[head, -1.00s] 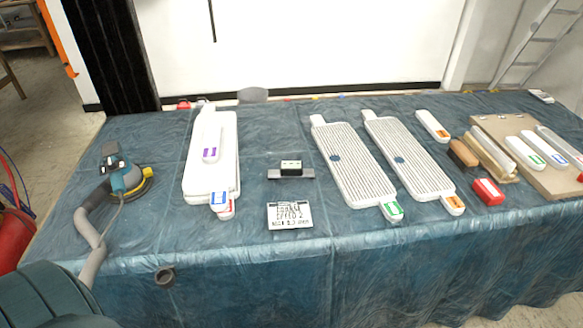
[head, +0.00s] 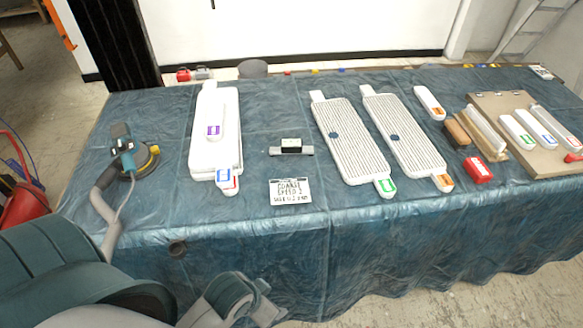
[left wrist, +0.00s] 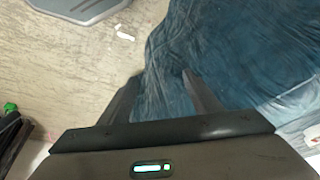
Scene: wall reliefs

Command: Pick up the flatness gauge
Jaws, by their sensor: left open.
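The likely flatness gauge (head: 291,147) is a small dark block on a grey bar, lying mid-table in the head view, behind a white lettered card (head: 290,191). My left gripper (head: 260,300) shows at the bottom of the head view, in front of the table and well short of the gauge. In the left wrist view its two fingers (left wrist: 160,88) are apart with nothing between them, over the floor and the hanging blue cover. The gauge is not seen in that view. My right gripper is in neither view.
The table has a blue sheet (head: 255,235). A sander (head: 130,155) with a hose stands left. White boards (head: 213,150) lie left of the gauge, ribbed panels (head: 350,145) right. A red block (head: 478,170) lies farther right. Sheet around the gauge is clear.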

